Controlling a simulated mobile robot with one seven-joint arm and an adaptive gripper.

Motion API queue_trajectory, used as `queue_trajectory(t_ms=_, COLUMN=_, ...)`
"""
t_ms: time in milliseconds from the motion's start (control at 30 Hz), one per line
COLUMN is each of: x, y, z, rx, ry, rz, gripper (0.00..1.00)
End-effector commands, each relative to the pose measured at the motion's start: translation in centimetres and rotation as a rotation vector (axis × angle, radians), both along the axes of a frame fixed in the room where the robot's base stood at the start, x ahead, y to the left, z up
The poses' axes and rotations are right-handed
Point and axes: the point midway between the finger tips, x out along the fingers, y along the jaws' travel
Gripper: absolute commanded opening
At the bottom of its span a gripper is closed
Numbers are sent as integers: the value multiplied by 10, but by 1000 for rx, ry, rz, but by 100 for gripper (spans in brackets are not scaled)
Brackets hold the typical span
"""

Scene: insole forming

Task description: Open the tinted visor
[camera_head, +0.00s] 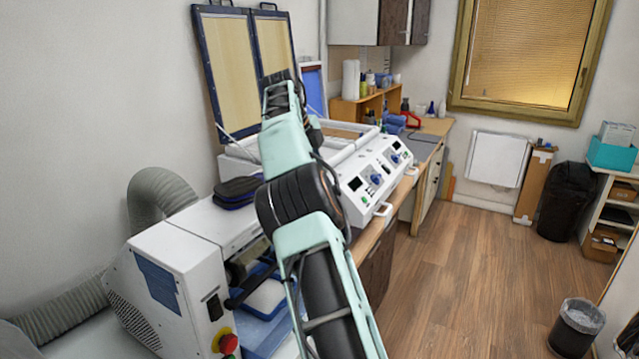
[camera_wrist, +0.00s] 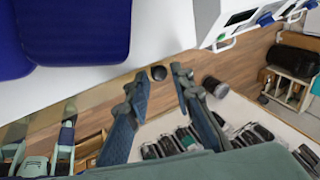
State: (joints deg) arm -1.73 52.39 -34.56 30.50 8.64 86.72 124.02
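I cannot tell for sure which part is the tinted visor. A blue, see-through-looking sheet (camera_head: 262,336) lies low at the open front of the white machine (camera_head: 172,252) in the head view, partly hidden by my arm. A darker blue panel (camera_head: 156,281) is on that machine's side. My gripper (camera_wrist: 160,72) is open and empty in the wrist view, its two fingers apart with floor beyond them. Nothing blue is between the fingers. In the head view the gripper is hidden behind my arm.
A dark blue pouch (camera_head: 237,191) lies on the white machine top. Two dark blue pads (camera_wrist: 75,28) on a white surface show in the wrist view. A white control-panel machine (camera_head: 378,178) stands beyond, with raised framed lids (camera_head: 229,72).

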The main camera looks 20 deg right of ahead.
Motion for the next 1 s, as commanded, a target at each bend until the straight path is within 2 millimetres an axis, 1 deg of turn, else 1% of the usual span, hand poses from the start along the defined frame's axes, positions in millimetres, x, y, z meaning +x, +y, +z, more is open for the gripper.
queue_trajectory(t_ms=100, x=-2, y=6, z=16, rx=-1, ry=-4, rz=0, gripper=22)
queue_trajectory(t_ms=433, x=-7, y=16, z=39, rx=-1, ry=-2, rz=1, gripper=22)
queue_trajectory(t_ms=867, x=-18, y=44, z=38, rx=1, ry=0, rz=1, gripper=22)
queue_trajectory(t_ms=1000, x=-25, y=65, z=38, rx=0, ry=-1, rz=4, gripper=22)
